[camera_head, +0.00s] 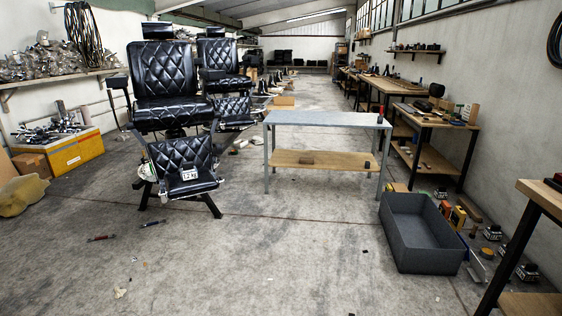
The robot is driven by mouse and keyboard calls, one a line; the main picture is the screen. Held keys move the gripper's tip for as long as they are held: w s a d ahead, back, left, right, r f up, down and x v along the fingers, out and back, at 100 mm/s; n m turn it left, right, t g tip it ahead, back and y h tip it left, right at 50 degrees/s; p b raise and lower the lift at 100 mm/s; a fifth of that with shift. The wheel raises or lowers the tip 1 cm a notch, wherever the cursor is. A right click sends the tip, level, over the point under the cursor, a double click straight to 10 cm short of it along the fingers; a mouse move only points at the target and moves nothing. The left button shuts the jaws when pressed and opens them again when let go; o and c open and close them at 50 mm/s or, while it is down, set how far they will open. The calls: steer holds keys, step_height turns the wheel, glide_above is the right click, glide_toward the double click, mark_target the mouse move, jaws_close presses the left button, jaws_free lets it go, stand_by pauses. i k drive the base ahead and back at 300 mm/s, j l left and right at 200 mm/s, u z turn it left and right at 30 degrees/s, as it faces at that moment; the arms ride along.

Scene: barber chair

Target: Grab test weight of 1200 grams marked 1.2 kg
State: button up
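The test weight (189,174) is a small block with a pale face marked "1.2", resting on the lower black cushion of the front barber chair (170,85). It sits near the middle of that low footrest-like part (187,158), left of the picture's centre. The marking is small, and the unit is hard to read. My gripper is not in view, and nothing in the frame touches the weight.
A grey metal table (322,118) with a wooden lower shelf stands right of the chair. A dark grey open crate (422,235) is on the floor at right, with small items beside it. Two screwdriver-like tools (101,238) lie at left. The concrete floor in front is mostly clear.

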mark_target(189, 172)
steer(key=i+u, duration=0.1)
steer(key=i, duration=0.55)
steer(key=i+l+u, duration=0.1)
steer(key=i, duration=0.5)
steer(key=i+l+u, duration=0.1)
steer(key=i, duration=0.55)
steer(key=i+j, duration=0.25)
steer(key=i, duration=0.3)
steer(key=i+j+u, duration=0.1)
steer(key=i, duration=0.4)
steer(key=i+j, duration=0.3)
steer(key=i, duration=0.25)
steer(key=i+j+z, duration=0.1)
steer(key=i+j, duration=0.15)
steer(key=i+j+z, duration=0.15)
steer(key=j, duration=0.25)
steer(key=i+j+z, duration=0.1)
steer(key=i+j, duration=0.2)
